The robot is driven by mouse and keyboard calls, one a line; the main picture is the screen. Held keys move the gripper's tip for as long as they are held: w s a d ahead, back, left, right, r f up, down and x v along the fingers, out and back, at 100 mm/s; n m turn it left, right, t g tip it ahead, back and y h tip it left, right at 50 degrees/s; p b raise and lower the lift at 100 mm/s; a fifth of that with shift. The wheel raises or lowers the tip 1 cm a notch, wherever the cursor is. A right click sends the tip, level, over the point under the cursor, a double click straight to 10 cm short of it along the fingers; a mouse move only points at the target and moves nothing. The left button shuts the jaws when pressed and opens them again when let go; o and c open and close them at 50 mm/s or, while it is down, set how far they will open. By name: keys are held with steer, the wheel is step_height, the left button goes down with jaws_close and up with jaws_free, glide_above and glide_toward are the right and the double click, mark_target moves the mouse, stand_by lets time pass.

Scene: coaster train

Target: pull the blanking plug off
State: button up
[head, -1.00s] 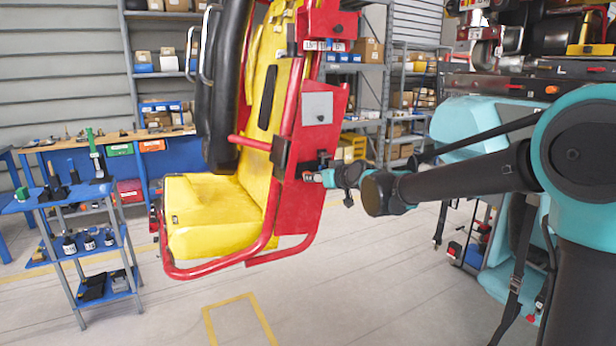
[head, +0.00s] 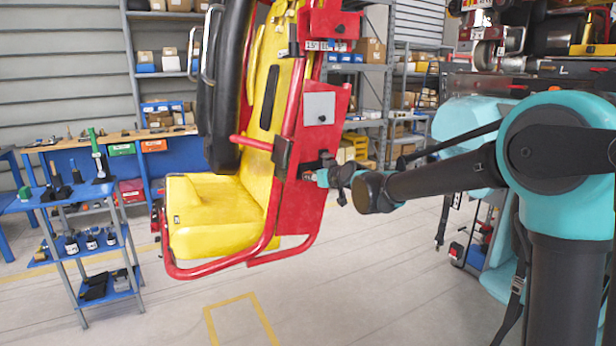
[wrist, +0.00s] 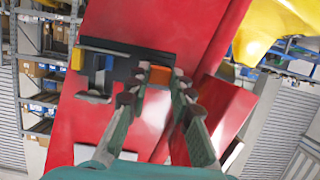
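The blanking plug appears to be the small orange piece (wrist: 160,75) at the right end of a black fitting (wrist: 118,62) on the red panel of the seat. My gripper (wrist: 159,82) reaches up to it in the wrist view, with one finger on each side of the orange piece. The fingers look apart; whether they touch it is hard to tell. In the head view my gripper (head: 321,178) is at the red side of the yellow seat (head: 215,205), and the plug is too small to make out there.
The black fitting also carries a yellow-orange piece (wrist: 77,59) and a grey lever (wrist: 94,97), left of my fingers. A blue tool cart (head: 85,240) stands at left, a workbench (head: 130,140) behind. The floor below the seat is open.

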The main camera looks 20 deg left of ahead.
jaws_close()
steer(key=shift+s+d, duration=0.1)
steer(key=shift+s+d, duration=1.5)
steer(key=shift+d, duration=0.25)
